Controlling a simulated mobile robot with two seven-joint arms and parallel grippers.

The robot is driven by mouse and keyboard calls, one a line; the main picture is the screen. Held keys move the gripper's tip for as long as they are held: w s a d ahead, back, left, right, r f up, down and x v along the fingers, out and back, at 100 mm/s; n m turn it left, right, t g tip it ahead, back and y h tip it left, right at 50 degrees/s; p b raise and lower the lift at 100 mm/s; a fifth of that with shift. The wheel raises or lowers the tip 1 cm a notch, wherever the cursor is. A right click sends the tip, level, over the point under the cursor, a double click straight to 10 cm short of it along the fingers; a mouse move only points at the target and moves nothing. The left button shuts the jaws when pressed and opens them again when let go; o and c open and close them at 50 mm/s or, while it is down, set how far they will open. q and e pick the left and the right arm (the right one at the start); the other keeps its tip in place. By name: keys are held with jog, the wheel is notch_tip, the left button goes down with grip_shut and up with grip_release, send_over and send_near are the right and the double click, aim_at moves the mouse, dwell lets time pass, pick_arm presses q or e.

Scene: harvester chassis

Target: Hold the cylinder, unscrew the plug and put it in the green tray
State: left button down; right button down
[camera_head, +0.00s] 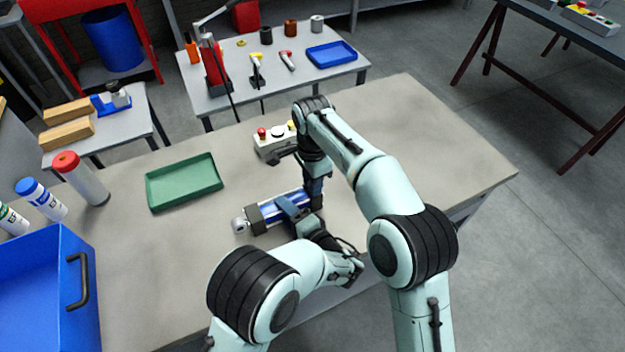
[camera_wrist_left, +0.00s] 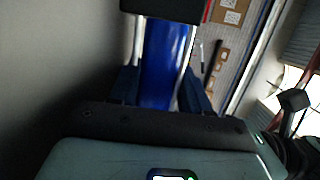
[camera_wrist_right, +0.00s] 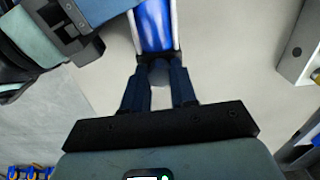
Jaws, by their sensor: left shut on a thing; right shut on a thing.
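The blue cylinder (camera_head: 270,208), with silver rods and black end blocks, lies on the grey bench in the head view. My left gripper (camera_head: 292,207) is shut across its blue body, which shows between the fingers in the left wrist view (camera_wrist_left: 165,65). My right gripper (camera_head: 314,190) points down at the cylinder's right end. In the right wrist view its fingers (camera_wrist_right: 160,80) are shut on a small dark plug (camera_wrist_right: 160,72) at the cylinder's end; the plug's seating is hard to see. The green tray (camera_head: 185,183) stands empty to the left.
A control box with a red button (camera_head: 268,142) stands behind the cylinder. A blue bin (camera_head: 45,290) and several upright tubes (camera_head: 82,180) stand on the left. The bench is clear to the right, and between the tray and cylinder.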

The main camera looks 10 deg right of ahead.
pick_arm(q)
jog(key=shift+r, duration=0.1)
pick_arm(e)
jog(key=n, duration=0.4)
jog(key=shift+n, duration=0.4)
jog(key=n, duration=0.6)
jog(key=shift+n, duration=0.4)
jog(key=n, duration=0.4)
jog(key=shift+n, duration=0.3)
jog(key=n, duration=0.4)
jog(key=shift+n, duration=0.3)
jog(key=n, duration=0.9)
jog(key=shift+r, duration=0.1)
jog(key=n, duration=0.4)
jog(key=shift+n, duration=0.3)
jog(key=n, duration=0.6)
